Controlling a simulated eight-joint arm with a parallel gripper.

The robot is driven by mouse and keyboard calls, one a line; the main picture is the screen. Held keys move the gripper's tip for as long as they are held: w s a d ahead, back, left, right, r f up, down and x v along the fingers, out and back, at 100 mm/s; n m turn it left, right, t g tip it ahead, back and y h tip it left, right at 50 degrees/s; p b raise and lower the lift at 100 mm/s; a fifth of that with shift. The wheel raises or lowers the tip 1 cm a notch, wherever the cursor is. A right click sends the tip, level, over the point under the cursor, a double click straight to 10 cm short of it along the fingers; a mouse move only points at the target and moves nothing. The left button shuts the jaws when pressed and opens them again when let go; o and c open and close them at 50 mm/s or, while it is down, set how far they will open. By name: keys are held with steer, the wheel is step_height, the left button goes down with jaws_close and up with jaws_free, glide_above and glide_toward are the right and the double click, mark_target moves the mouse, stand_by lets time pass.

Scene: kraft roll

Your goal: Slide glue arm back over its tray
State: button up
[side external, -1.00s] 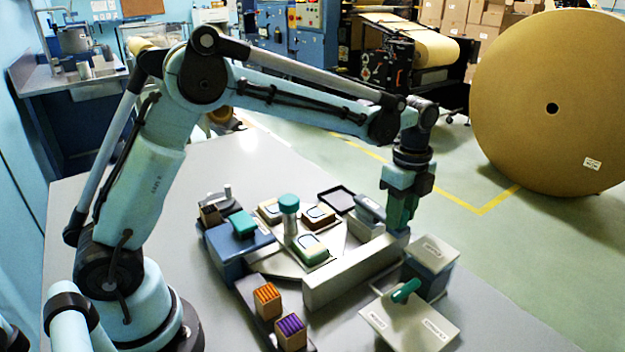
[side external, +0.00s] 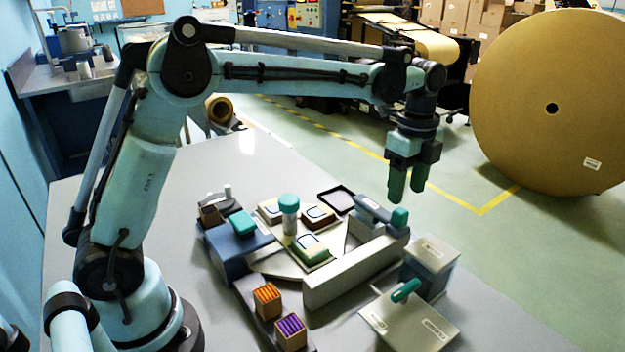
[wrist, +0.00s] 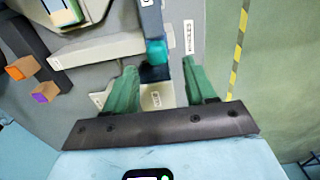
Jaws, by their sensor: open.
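The glue arm, a dark blue-grey bar (side external: 372,209) with a teal knob (side external: 399,217) at its right end, lies at the back right of the fixture. A small black-rimmed tray (side external: 336,191) sits just left of the bar; the bar appears beside it, not over it. My gripper (side external: 406,191) hangs above the knob, fingers pointing down, clear of it. In the wrist view my gripper (wrist: 159,64) has its green fingers wide apart with nothing between them, and the teal knob (wrist: 156,51) shows just beyond the fingertips.
A long pale block (side external: 350,271) runs along the fixture's front. A blue box with a pale labelled top (side external: 433,252) and a pale plate with a green handle (side external: 405,291) stand at right. Orange (side external: 267,300) and purple (side external: 291,331) topped blocks stand in front. Air around my gripper is clear.

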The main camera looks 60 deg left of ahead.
step_height(320, 180, up, 6)
stand_by(0.4)
steer(key=shift+s+r, duration=0.1)
steer(key=s+a+f+n+t, duration=0.3)
steer(key=s+n, duration=0.6)
steer(key=s+a+f+n+t, duration=0.3)
steer(key=s+f+n+t, duration=0.1)
steer(key=s+n, duration=0.5)
steer(key=shift+s+a+f, duration=0.2)
steer(key=shift+a+f, duration=0.05)
steer(key=shift+o, duration=0.3)
